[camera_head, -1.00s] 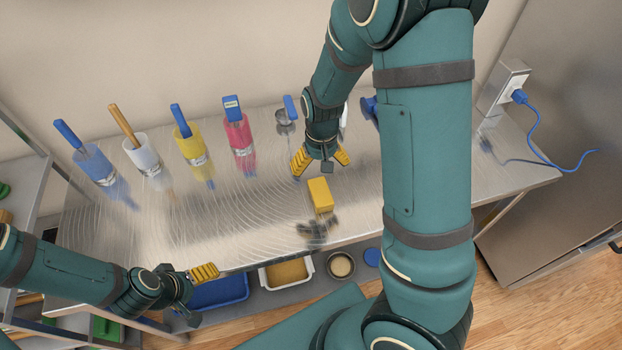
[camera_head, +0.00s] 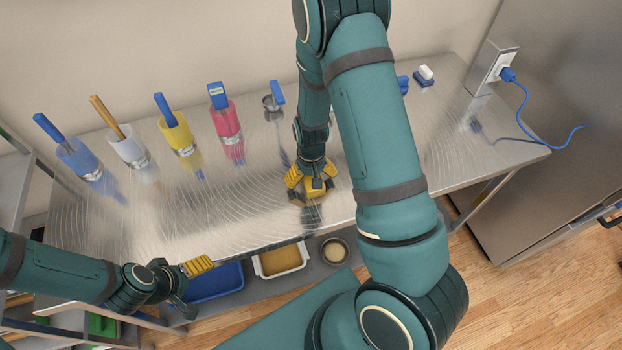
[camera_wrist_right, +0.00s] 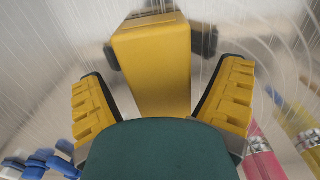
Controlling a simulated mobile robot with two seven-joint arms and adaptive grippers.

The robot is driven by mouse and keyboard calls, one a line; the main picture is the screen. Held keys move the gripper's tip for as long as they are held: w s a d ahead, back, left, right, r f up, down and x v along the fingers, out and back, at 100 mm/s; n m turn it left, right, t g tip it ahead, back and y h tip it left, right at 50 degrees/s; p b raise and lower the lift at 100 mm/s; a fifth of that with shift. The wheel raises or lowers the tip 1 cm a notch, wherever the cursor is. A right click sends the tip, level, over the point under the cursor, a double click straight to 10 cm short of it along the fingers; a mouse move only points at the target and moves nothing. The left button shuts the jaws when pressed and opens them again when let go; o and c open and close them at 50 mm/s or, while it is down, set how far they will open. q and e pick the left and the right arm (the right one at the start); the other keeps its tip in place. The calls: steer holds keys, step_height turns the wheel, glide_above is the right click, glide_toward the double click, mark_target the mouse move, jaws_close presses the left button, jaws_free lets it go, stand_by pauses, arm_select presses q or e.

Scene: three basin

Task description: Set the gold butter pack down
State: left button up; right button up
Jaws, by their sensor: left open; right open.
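The gold butter pack (camera_head: 314,188) is a yellow block on the steel table (camera_head: 240,209), near its front edge. In the right wrist view the pack (camera_wrist_right: 154,62) stands between the two yellow fingers, with a gap on each side. My right gripper (camera_head: 311,184) is open and low around the pack. In the wrist view its fingers (camera_wrist_right: 160,100) are spread. Its fingers partly hide the pack in the head view.
A blue cup (camera_head: 85,164), a white cup (camera_head: 130,150), a yellow cup (camera_head: 179,135) and a pink cup (camera_head: 227,121) with handled tools stand along the back. Bins, including a white tray (camera_head: 281,262), sit on the lower shelf.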

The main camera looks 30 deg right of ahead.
steer(key=shift+f, duration=0.55)
steer(key=c, duration=1.4)
steer(key=shift+r, duration=0.15)
